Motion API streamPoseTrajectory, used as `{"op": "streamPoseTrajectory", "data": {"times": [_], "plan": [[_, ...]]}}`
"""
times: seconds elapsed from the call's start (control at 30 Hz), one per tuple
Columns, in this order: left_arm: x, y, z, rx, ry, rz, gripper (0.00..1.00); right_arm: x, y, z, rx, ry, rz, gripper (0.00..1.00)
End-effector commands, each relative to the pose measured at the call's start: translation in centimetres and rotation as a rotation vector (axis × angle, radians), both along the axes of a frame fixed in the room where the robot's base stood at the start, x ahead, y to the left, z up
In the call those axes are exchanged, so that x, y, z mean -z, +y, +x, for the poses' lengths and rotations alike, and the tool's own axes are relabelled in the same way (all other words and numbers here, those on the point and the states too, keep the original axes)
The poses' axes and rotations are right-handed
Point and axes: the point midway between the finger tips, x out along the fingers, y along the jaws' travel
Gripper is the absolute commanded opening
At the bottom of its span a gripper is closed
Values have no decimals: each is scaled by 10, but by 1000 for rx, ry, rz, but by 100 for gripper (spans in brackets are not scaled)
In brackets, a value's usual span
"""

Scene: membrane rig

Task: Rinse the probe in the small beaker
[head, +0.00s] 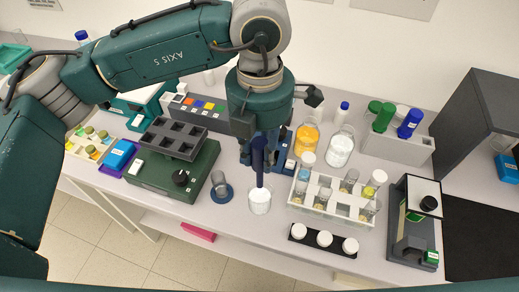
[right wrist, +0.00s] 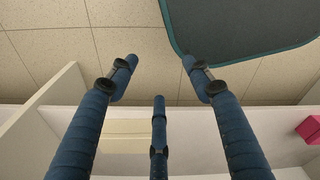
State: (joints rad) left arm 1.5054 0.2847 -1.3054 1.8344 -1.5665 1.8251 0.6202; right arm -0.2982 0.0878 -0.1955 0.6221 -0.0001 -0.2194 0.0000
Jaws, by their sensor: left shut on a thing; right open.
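My left gripper (head: 259,160) points down over the front middle of the bench and is shut on a dark blue, rod-like probe (head: 260,172). The probe's lower end is at the mouth of a clear beaker (head: 260,204) with pale contents; I cannot tell how deep it reaches. A smaller-looking glass vessel (head: 219,180) stands just left of it on a round blue base (head: 222,194). Which one is the small beaker is not certain. My right gripper (right wrist: 160,75) is open and empty in the right wrist view, with floor and bench parts beyond it.
A white rack (head: 327,206) with several vials stands right of the beaker, with a black strip of white caps (head: 324,239) before it. A green device (head: 175,168) with a knob is at left. A dark instrument (head: 413,222) is at right.

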Motion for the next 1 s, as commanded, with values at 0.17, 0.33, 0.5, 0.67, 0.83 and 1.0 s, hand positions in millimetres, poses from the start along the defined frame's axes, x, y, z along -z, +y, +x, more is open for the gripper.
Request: {"op": "streamPoseTrajectory", "data": {"times": [0.17, 0.33, 0.5, 0.67, 0.83, 1.0], "plan": [[16, 0, -1, 1, 1, 0, 7, 8, 6, -7, -2, 11, 7, 50], [33, 0, 0, 2, 0, 0, 7, 23, 14, -7, -1, 10, 15, 50], [47, 0, 0, 2, 0, 0, 7, 38, 16, -7, -3, 10, 17, 50], [60, 0, 0, 2, 0, 0, 7, 52, 14, -5, -2, 8, 16, 50], [74, 0, 0, 2, 0, 0, 7, 68, 9, -4, -3, 5, 10, 50], [87, 0, 0, 2, -1, -1, 7, 81, 6, -3, -2, 4, 6, 50]]}}
